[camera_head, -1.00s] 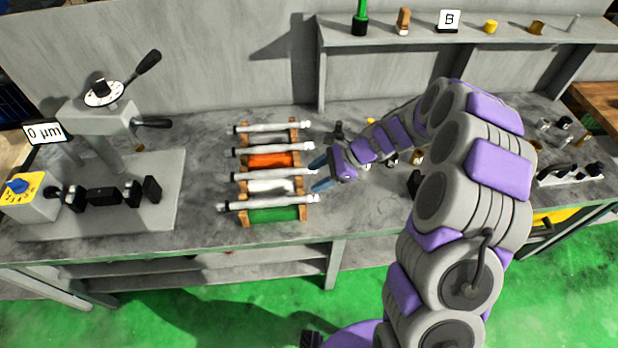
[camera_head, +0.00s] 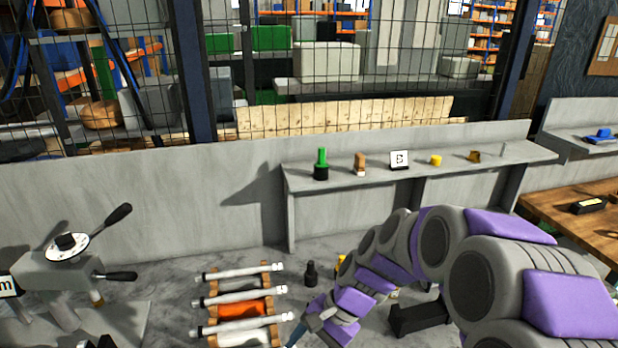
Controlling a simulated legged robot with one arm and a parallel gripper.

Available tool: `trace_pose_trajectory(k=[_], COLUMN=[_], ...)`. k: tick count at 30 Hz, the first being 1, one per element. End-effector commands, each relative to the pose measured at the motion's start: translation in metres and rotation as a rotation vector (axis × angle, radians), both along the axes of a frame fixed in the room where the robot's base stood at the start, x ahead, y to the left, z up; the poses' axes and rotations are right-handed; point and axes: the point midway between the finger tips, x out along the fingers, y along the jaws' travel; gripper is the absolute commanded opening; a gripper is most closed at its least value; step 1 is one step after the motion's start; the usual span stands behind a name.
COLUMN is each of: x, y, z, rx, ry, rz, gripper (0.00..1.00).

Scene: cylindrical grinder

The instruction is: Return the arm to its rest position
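My arm reaches in from the lower right of the head view and bends down to the left over the grey bench. My gripper (camera_head: 296,334) is at the bottom edge, just right of the shaft rack. Its blue fingers are only partly visible, and the lower part is cut off, so I cannot tell whether it is open. The rack (camera_head: 267,285) holds white shafts (camera_head: 240,297) lying crosswise, with red and white panels between them. No shaft is visibly lifted from the rack.
A measuring device with a black lever (camera_head: 65,250) stands at left. A dark bottle (camera_head: 311,274) and a black block (camera_head: 419,317) are near my arm. A raised shelf (camera_head: 330,178) behind carries small items, including a green-topped piece (camera_head: 321,163). A wire fence closes the back.

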Motion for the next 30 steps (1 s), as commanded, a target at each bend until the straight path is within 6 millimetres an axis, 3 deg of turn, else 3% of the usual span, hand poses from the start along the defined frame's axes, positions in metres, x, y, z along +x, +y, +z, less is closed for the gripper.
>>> trace_pose_trajectory(k=[7, 18, 24, 30], x=[-0.067, -0.162, -0.199, -0.212], y=[-0.036, -0.102, -0.131, -0.141], z=[0.029, 0.047, 0.049, 0.05], rx=[-0.11, -0.301, -0.381, -0.407], ry=[-0.116, -0.209, -0.225, -0.227], rz=[0.224, 0.503, 0.594, 0.627], gripper=[0.61, 0.61, 0.61, 0.61])
